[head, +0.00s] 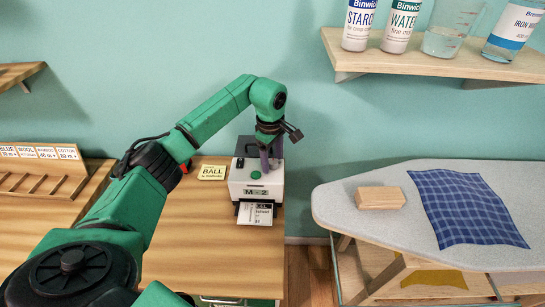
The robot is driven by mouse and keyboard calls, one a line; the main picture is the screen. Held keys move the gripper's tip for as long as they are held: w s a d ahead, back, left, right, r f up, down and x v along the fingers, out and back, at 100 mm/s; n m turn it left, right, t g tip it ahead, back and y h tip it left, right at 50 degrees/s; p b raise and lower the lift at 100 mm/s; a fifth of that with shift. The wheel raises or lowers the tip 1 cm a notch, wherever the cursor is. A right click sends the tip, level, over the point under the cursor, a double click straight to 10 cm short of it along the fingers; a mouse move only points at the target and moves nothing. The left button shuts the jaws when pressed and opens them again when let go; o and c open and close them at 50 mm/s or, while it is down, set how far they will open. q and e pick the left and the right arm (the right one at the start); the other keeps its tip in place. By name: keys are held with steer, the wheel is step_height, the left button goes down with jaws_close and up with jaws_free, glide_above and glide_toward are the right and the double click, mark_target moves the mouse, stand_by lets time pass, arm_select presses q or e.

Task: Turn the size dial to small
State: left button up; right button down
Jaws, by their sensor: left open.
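The white machine (238,189) stands on the wooden counter, with a green band marked "M-2" on its front and a green button (256,174) on top. A printed card (255,214) sticks out at its front; its large letters seem to read "XL". My left gripper (270,163) points down over the back of the machine's top, its fingers open. The size dial cannot be made out; the gripper covers part of the top. Whether the fingers touch anything there, I cannot tell. My right gripper is out of view.
A yellow "BALL" card (212,173) lies left of the machine. A slotted wooden rack (40,182) stands at the left. The ironing board (335,205) on the right bears a wooden block (381,198) and a blue checked cloth (467,207). A shelf (440,62) holds bottles.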

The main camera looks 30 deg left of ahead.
arm_select(q)
steer(key=shift+c, duration=0.2)
jaws_close()
steer(key=shift+w+n, duration=0.1)
steer(key=shift+n, duration=0.2)
steer(key=n, duration=0.8)
steer(key=shift+r, duration=0.1)
steer(key=shift+n, duration=0.3)
steer(key=shift+o, duration=0.2)
jaws_free()
steer(key=shift+d, duration=0.1)
